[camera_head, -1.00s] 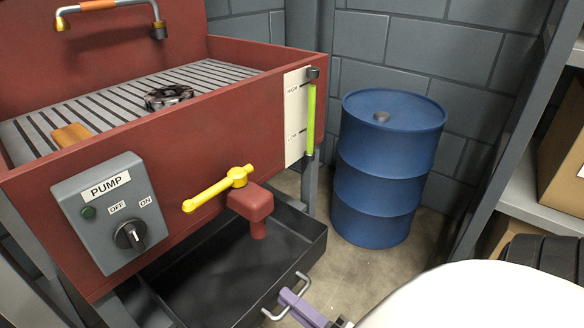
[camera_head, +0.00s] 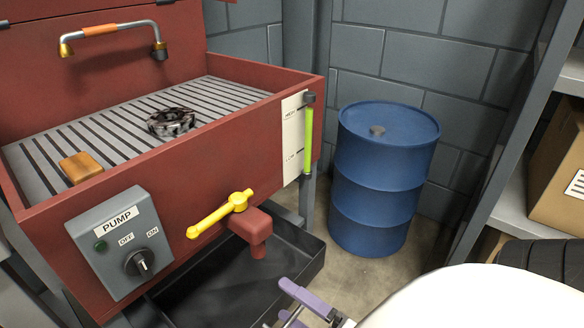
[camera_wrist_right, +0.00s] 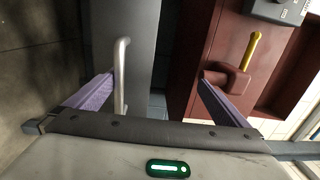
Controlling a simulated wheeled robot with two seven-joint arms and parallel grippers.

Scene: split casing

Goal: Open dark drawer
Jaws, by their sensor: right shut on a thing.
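The dark drawer (camera_head: 215,290) is a black, shallow open tray under the red basin (camera_head: 165,195). Its front side faces the lower right in the head view, and its bottom is cut off by the frame. In the wrist view its pale metal handle (camera_wrist_right: 121,75) lies between the purple fingers of my right gripper (camera_wrist_right: 158,80), close against the left-hand finger. My right gripper (camera_head: 298,306) also shows at the bottom of the head view, at the drawer's front, shut on the handle. My left gripper is out of view.
A yellow lever (camera_head: 220,214) and a red spout (camera_head: 252,228) stick out above the drawer. A pump switch box (camera_head: 122,240) is on the basin's front. A blue barrel (camera_head: 382,180) stands to the right, with concrete floor between. Shelving stands at the far right.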

